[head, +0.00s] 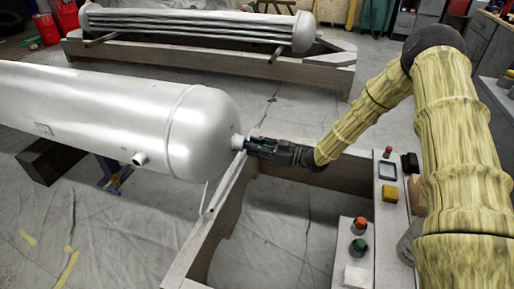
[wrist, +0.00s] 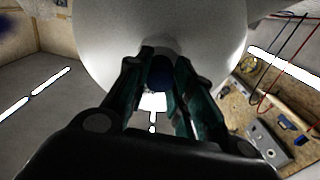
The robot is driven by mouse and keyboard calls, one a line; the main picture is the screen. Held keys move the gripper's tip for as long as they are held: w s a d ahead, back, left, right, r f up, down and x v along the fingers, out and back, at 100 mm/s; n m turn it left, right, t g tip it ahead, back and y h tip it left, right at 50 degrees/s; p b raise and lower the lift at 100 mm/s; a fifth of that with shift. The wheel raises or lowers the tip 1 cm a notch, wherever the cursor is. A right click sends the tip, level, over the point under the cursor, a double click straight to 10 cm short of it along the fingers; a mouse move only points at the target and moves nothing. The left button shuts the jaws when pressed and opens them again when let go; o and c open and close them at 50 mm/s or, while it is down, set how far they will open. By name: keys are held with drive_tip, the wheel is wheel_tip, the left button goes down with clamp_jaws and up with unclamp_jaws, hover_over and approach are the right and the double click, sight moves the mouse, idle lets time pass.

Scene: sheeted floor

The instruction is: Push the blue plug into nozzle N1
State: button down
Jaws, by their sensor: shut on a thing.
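The silver vessel (head: 90,110) lies on its side at the left, its domed end facing my arm. A short nozzle (head: 237,142) sticks out of the dome's centre. Another nozzle (head: 141,158) is on the vessel's lower side. I can read no N1 label on either. My gripper (head: 248,146) is at the dome nozzle, roughly in line with it. In the wrist view, its teal fingers (wrist: 160,75) are shut on the dark blue plug (wrist: 160,70), with the dome behind. The plug is hidden in the head view, and I cannot tell how deep it sits.
A grey frame (head: 205,215) stands below my arm. Its right side bears an orange-topped piece (head: 360,224), a green-topped piece (head: 358,245) and a yellow block (head: 389,193). A tube bundle (head: 200,28) rests on a stand behind. Sheeted floor (head: 110,235) is open at front left.

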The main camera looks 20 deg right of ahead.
drive_tip(key=shift+w+a, duration=0.15)
drive_tip(key=shift+a, duration=0.05)
drive_tip(key=c, duration=1.1)
unclamp_jaws()
drive_tip(key=shift+c, duration=0.2)
drive_tip(key=shift+d, duration=0.15)
